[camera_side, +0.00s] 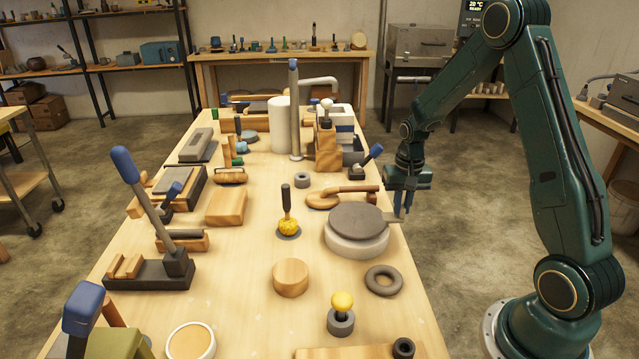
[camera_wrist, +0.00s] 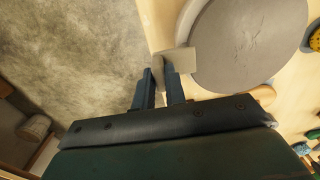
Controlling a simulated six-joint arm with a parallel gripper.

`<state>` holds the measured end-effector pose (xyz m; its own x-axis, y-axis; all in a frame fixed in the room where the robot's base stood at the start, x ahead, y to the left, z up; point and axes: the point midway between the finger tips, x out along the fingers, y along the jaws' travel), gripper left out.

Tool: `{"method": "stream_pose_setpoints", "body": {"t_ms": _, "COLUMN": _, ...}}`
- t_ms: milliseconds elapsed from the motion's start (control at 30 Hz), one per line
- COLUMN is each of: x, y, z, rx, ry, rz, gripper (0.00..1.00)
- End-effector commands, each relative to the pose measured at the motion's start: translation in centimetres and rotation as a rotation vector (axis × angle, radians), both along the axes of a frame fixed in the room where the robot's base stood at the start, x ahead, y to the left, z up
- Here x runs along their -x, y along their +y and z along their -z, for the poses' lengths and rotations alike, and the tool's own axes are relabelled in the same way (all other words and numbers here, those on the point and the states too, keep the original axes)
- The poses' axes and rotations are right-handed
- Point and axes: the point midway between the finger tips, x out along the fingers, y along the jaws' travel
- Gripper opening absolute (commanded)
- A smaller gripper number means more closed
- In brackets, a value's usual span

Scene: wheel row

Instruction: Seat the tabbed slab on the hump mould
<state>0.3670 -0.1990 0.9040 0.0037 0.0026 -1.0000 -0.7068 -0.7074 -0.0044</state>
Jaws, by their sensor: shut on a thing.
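The tabbed slab (camera_side: 356,221) is a dark grey disc with a short flat tab on its right side. It lies level over the hump mould (camera_side: 357,244), a pale round block on the table, and hides its top. I cannot tell whether they touch all the way round. In the wrist view the slab (camera_wrist: 245,45) fills the upper right, with a sliver of the pale mould (camera_wrist: 183,17) at its left edge. My gripper (camera_side: 403,210) points down at the table's right edge. In the wrist view my gripper (camera_wrist: 160,80) is shut on the slab's tab.
A grey ring (camera_side: 384,280) lies just in front of the mould. A wooden-handled tool (camera_side: 342,196) lies close behind it. A yellow-headed tool (camera_side: 288,226) and a wooden round block (camera_side: 290,278) stand to the left.

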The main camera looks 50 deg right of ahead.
Motion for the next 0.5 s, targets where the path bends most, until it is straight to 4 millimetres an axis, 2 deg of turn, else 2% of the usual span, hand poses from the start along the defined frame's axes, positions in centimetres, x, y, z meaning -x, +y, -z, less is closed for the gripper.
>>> {"method": "stream_pose_setpoints", "body": {"t_ms": 33, "x": -0.01, "y": 0.02, "z": 0.04, "rx": 0.000, "ry": 0.000, "rz": 0.000, "gripper": 0.00}}
{"method": "stream_pose_setpoints", "body": {"t_ms": 67, "x": -0.01, "y": 0.02, "z": 0.04, "rx": 0.000, "ry": 0.000, "rz": 0.000, "gripper": 0.18}}
{"method": "stream_pose_setpoints", "body": {"t_ms": 100, "x": -0.01, "y": 0.02, "z": 0.04, "rx": 0.000, "ry": 0.000, "rz": 0.000, "gripper": 0.26}}
{"method": "stream_pose_setpoints", "body": {"t_ms": 500, "x": 0.01, "y": 0.01, "z": 0.02, "rx": -0.001, "ry": 0.001, "rz": 0.000, "gripper": 0.27}}
